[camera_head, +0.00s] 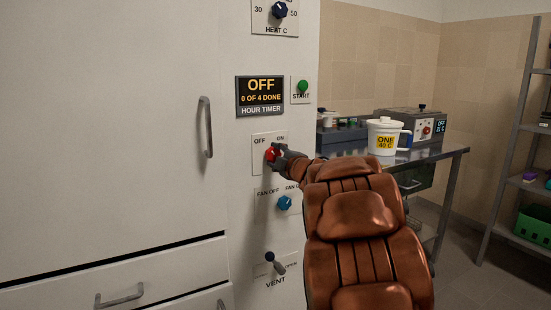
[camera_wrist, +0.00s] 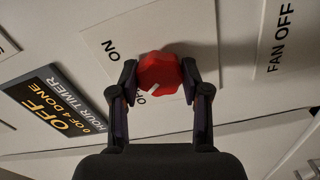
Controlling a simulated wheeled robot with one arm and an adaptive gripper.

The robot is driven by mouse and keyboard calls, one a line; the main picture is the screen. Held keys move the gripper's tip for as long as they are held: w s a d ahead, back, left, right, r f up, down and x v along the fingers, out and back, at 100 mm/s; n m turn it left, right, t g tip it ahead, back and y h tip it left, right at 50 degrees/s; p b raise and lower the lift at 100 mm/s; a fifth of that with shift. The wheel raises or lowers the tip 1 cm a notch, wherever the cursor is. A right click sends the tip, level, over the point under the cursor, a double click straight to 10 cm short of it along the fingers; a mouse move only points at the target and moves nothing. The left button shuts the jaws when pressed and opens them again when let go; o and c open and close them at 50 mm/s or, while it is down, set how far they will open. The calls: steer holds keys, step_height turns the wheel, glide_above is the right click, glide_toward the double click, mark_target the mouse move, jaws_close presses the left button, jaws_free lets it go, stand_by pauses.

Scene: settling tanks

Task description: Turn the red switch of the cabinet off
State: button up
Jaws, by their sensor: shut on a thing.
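The red switch (camera_head: 270,154) is a round knob on the white cabinet's (camera_head: 120,120) control strip, below the hour timer. Its OFF label is at upper left and its ON label at upper right. In the wrist view the red switch (camera_wrist: 160,70) sits between the two dark fingers of my gripper (camera_wrist: 158,77), which is shut on it from both sides. A white mark on the knob points toward the partly hidden label beginning with O, on the side away from ON. In the head view my gripper (camera_head: 277,156) partly covers the knob.
The timer display (camera_head: 260,91) reads OFF, 0 OF 4 DONE. A green start button (camera_head: 303,86) is beside it. A blue fan knob (camera_head: 284,203) and the vent lever (camera_head: 276,263) are below.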

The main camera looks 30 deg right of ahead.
stand_by(0.3)
steer(key=o, duration=1.1)
steer(key=shift+o, duration=0.2)
steer(key=s+a, duration=0.1)
steer(key=s, duration=1.1)
